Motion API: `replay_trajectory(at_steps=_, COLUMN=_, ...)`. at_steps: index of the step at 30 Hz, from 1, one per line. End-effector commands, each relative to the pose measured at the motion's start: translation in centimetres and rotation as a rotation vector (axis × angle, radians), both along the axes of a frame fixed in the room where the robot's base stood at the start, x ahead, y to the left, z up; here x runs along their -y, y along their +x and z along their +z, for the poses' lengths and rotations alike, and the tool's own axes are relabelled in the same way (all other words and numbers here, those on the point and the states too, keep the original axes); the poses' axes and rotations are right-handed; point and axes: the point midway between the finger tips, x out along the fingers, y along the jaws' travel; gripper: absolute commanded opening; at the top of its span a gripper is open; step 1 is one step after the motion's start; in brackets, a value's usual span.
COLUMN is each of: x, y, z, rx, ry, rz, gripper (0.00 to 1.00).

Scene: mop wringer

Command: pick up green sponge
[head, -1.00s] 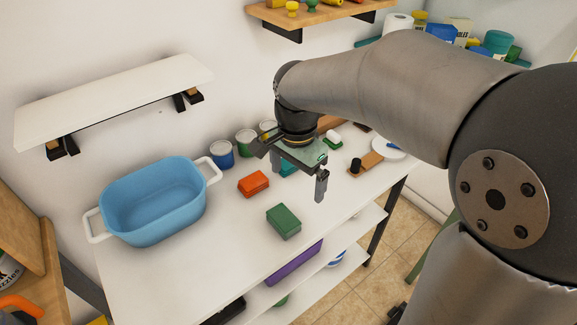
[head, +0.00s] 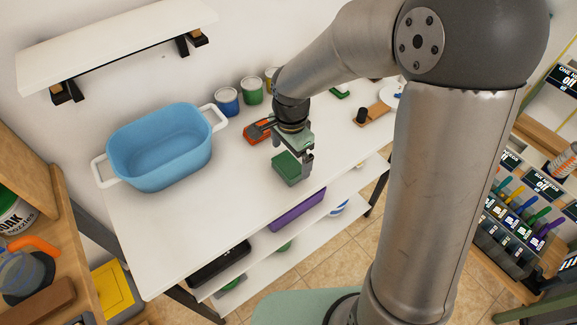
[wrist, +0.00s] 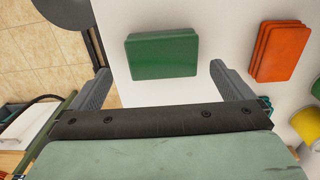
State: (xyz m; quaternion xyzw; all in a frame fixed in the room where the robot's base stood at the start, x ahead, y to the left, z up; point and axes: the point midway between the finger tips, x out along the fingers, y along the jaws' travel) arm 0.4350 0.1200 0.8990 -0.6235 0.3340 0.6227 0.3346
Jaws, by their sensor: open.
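The green sponge (head: 289,168) is a dark green block lying on the white table, near its front edge. My gripper (head: 290,157) is over the sponge in the head view and hides part of it. In the wrist view the green sponge (wrist: 162,55) lies ahead of and between the two open fingers (wrist: 160,86), apart from both of them. The gripper is open and empty. Whether the fingertips are down at the sponge's height, I cannot tell.
An orange-red sponge (wrist: 279,51) lies beside the green one and partly shows behind my gripper in the head view (head: 256,134). A blue tub (head: 160,150) stands to the left on the table. Several cans stand along the wall, including a blue one (head: 228,103).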

Motion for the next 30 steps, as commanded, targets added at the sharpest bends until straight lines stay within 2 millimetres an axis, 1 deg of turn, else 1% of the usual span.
replay_trajectory(at_steps=6, x=-0.5, y=0.0, z=-3.3, rx=-0.006, ry=0.0, rz=0.002, gripper=1.0)
replay_trajectory(at_steps=9, x=-0.5, y=0.0, z=-4.2, rx=-0.004, ry=0.0, rz=0.001, gripper=1.0)
replay_trajectory(at_steps=12, x=-0.5, y=0.0, z=-4.5, rx=-0.001, ry=0.0, rz=0.001, gripper=1.0)
replay_trajectory(at_steps=17, x=-0.5, y=0.0, z=-4.5, rx=-0.001, ry=-0.001, rz=0.001, gripper=1.0)
replay_trajectory(at_steps=20, x=-0.5, y=0.0, z=-4.5, rx=-0.001, ry=-0.001, rz=0.001, gripper=0.75)
replay_trajectory(at_steps=21, x=-0.5, y=0.0, z=-4.5, rx=-0.001, ry=-0.001, rz=0.001, gripper=0.64)
replay_trajectory(at_steps=22, x=-0.5, y=0.0, z=-4.5, rx=-0.001, ry=-0.001, rz=0.001, gripper=0.56)
replay_trajectory(at_steps=30, x=-0.5, y=0.1, z=-4.4, rx=-0.001, ry=-0.001, rz=0.001, gripper=0.54)
